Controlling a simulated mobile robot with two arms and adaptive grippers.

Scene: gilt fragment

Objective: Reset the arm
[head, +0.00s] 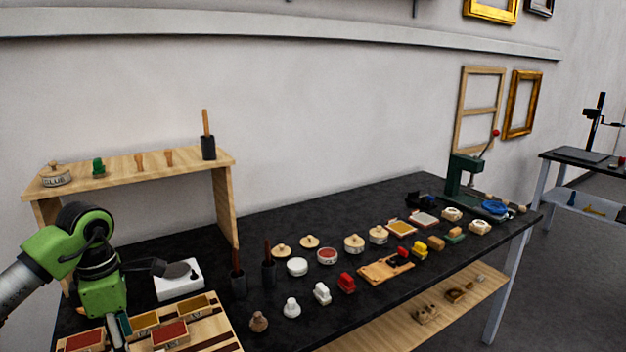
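My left arm, green, black and grey, comes in from the left, bent over the left end of the black worktable (330,225). Its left gripper (118,328) points down at the lower left, beside a wooden tray (215,332) holding small boxes with red and yellowish tops. The fingers are small, dark and partly hidden, so I cannot tell whether they are open or what they touch. My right gripper is out of view.
A wooden shelf (190,160) stands at the back left, holding a glue pot (56,175) and a dark brush cup (208,147). Several pots, stamps and blocks cover the table's middle. A green press (462,175) stands at the far right.

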